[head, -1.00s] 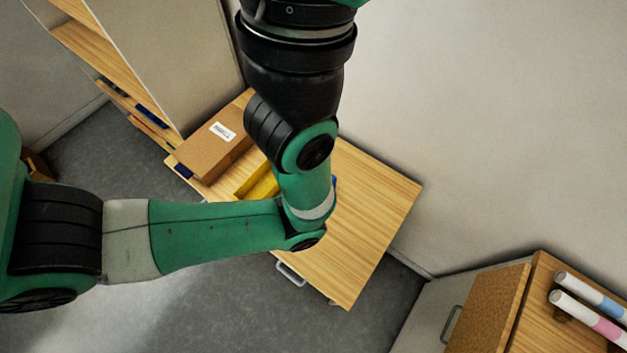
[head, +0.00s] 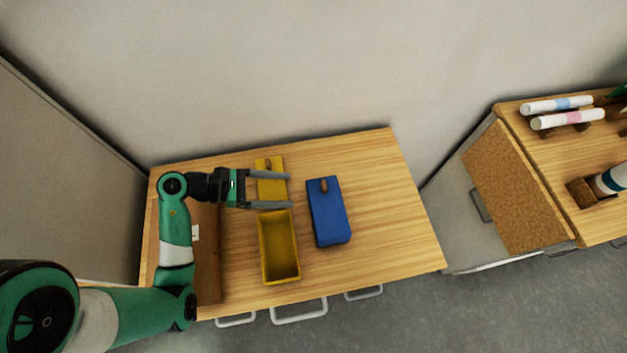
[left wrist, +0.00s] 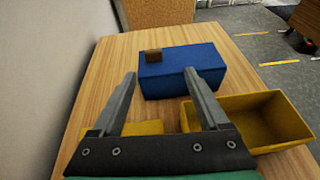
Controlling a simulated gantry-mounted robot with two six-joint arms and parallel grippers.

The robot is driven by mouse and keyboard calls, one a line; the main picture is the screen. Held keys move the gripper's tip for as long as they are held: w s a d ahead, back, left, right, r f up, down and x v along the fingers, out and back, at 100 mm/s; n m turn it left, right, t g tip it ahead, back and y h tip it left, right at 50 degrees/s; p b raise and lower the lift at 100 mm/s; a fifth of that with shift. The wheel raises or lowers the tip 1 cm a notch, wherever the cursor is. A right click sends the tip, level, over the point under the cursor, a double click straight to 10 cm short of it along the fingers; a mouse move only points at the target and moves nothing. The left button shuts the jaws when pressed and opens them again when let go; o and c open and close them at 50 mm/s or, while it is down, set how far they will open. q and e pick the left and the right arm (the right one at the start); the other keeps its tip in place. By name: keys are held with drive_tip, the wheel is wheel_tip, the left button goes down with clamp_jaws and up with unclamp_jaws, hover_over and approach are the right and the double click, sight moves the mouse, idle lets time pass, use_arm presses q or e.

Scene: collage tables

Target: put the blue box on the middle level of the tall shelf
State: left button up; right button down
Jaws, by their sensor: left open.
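The blue box (head: 328,215) with a small brown knob lies on the wooden table (head: 385,210), right of a yellow bin. My left gripper (head: 290,191) is open and empty, its fingers pointing right toward the blue box, with a gap between. In the left wrist view the blue box (left wrist: 205,72) lies ahead of the open left gripper (left wrist: 160,74). A tall grey panel (head: 60,170) stands at the left, apparently the tall shelf's side; its levels are hidden now. My right gripper is not in view.
An open yellow bin (head: 280,265) and a yellow lid-like piece (head: 268,165) lie under and beside my left gripper. A brown carton (head: 207,270) is partly behind my arm. The table's right part is clear. Another cabinet (head: 515,190) with rolled tubes stands at the right.

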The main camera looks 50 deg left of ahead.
sight(321, 185)
use_arm(q)
drive_tip(key=shift+n, duration=0.3)
drive_tip(key=x, duration=0.4)
drive_tip(key=a+b+x, duration=0.1)
drive_tip(key=x, duration=0.1)
drive_tip(key=shift+w+d+f, duration=0.15)
drive_tip(key=shift+w+d, duration=0.05)
drive_tip(key=shift+w, duration=0.3)
drive_tip(key=x, duration=0.1)
drive_tip(key=b+x, duration=0.1)
drive_tip(key=x, duration=0.3)
drive_tip(key=shift+w+d+r, duration=0.1)
drive_tip(key=shift+w+r, duration=0.05)
drive_tip(key=shift+r, duration=0.05)
clamp_jaws()
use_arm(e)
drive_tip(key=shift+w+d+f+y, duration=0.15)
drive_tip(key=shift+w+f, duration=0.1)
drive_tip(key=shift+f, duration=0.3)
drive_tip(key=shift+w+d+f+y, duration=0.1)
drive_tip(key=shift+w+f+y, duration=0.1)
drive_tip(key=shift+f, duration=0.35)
use_arm(q)
drive_tip(key=shift+r, duration=0.1)
